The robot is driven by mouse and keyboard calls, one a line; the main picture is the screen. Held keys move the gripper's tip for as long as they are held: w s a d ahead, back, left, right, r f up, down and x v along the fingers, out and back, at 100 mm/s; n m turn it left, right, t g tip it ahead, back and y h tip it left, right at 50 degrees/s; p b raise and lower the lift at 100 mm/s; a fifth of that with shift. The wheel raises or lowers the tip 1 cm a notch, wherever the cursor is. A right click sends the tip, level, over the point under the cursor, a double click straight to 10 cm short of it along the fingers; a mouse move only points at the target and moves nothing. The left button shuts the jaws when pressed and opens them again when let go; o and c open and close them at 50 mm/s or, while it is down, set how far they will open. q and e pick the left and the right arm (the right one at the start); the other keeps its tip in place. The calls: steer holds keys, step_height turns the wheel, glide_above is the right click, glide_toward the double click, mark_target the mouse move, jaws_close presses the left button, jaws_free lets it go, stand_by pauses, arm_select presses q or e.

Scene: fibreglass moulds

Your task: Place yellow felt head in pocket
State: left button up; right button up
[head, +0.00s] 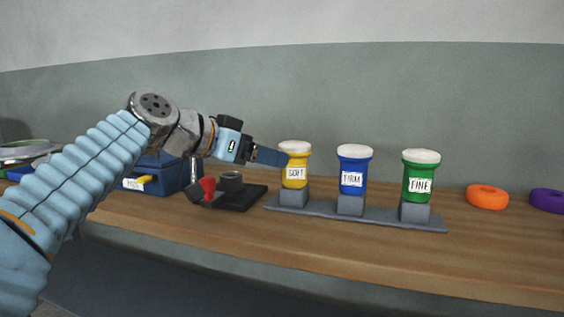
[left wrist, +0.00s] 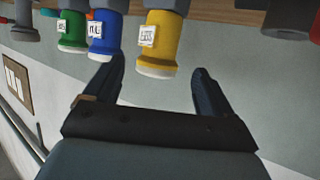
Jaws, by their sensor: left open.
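The yellow head (head: 295,178), labelled "SOFT" and capped with white felt, stands upright on the left grey post of a rack. It also shows in the left wrist view (left wrist: 162,38), upside down. My left gripper (head: 280,157) is open, with its fingers pointing right at the top of the yellow head. In the left wrist view the fingertips (left wrist: 155,70) lie to either side of the white cap; contact cannot be told. A blue box (head: 176,172) with a white label stands behind my arm. I cannot make out a pocket. My right gripper is not seen.
Blue (head: 353,178) and green (head: 419,184) heads stand on the same grey rack (head: 380,214), right of the yellow one. A black stand (head: 243,195) and a red-tipped item (head: 208,186) lie left. Orange (head: 487,197) and purple (head: 547,200) rings lie right. The bench front is clear.

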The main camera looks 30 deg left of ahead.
arm_select(q)
steer(key=v, duration=0.3)
